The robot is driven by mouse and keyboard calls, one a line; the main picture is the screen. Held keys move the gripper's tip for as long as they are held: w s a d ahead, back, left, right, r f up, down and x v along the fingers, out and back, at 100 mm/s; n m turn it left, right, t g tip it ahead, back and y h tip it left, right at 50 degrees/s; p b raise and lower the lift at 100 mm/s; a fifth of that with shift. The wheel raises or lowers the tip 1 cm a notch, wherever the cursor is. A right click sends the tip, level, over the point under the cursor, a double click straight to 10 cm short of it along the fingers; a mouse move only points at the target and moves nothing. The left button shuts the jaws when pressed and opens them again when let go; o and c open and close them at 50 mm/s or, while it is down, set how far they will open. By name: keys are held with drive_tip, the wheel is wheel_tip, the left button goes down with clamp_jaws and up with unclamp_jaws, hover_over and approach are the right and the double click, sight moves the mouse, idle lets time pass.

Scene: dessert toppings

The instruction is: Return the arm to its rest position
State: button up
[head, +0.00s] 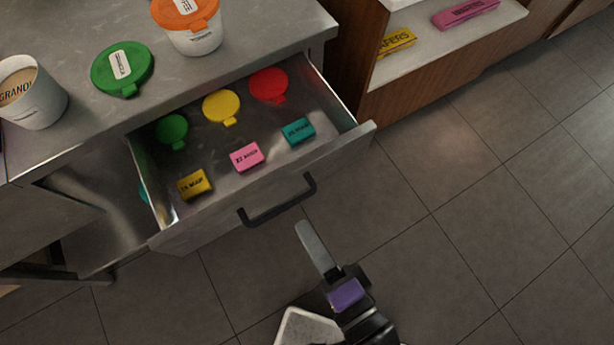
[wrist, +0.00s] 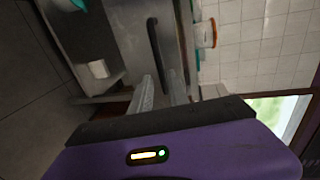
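My gripper (head: 304,228) is low in the head view, over the floor and in front of the open drawer, apart from its black handle (head: 279,203). In the head view the fingers overlap into one pale strip. In the wrist view both fingers of my gripper (wrist: 160,80) show with a gap between them and nothing held. The drawer handle also shows beyond the fingers in the wrist view (wrist: 153,42).
The drawer (head: 205,226) stands open, holding green, yellow and red lids and several small labelled blocks. The counter (head: 255,28) bears a granola cup (head: 38,108), a green lid (head: 122,70) and an orange-lidded cup (head: 192,38). A shelf (head: 415,62) stands right; floor is clear beyond.

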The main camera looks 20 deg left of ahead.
idle(0.4)
drive_tip(key=d+r+n+t+h+p, duration=0.1)
drive_tip(key=d+r+n+t+h, duration=0.35)
drive_tip(key=d+n, duration=0.55)
drive_tip(key=s+d+r+m+h+p, duration=0.1)
drive_tip(key=s+d+h, duration=0.2)
drive_tip(key=d, duration=0.3)
drive_tip(key=s+d+r+m+h+p, duration=0.1)
drive_tip(key=s+d+r+h, duration=0.1)
drive_tip(key=s+d+h, duration=0.2)
drive_tip(key=d, duration=0.3)
drive_tip(key=shift+s+d+r, duration=0.25)
drive_tip(key=shift+s+d, duration=0.05)
drive_tip(key=shift+s, duration=0.05)
